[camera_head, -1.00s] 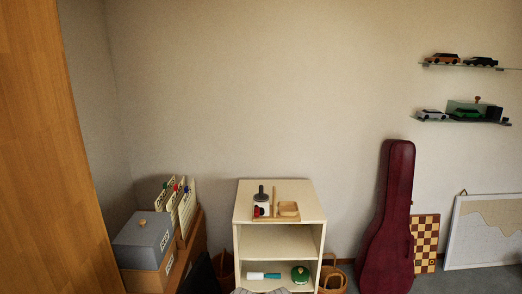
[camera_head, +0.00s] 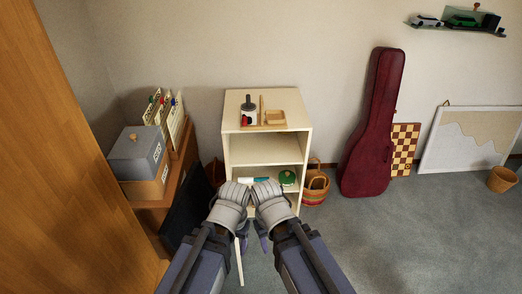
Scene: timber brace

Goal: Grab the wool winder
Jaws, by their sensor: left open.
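The thing that looks like the wool winder (camera_head: 249,112) stands on top of the pale shelf unit (camera_head: 287,121). It has a dark upright spindle, a white body and a red and black part low on its left side. It sits at the left of a small wooden tray (camera_head: 275,117). My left gripper (camera_head: 240,230) is low in front of the shelf unit, well below and apart from the winder, open and seemingly empty. My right gripper (camera_head: 263,241) is close beside it, mostly hidden by its own wrist, so its jaws cannot be made out.
A green lidded item (camera_head: 287,177) is on a lower shelf. A basket (camera_head: 315,186) and a dark red instrument case (camera_head: 375,125) stand to the right. A grey box (camera_head: 136,153) and card files (camera_head: 166,116) are at left. Carpet (camera_head: 410,235) is clear at right.

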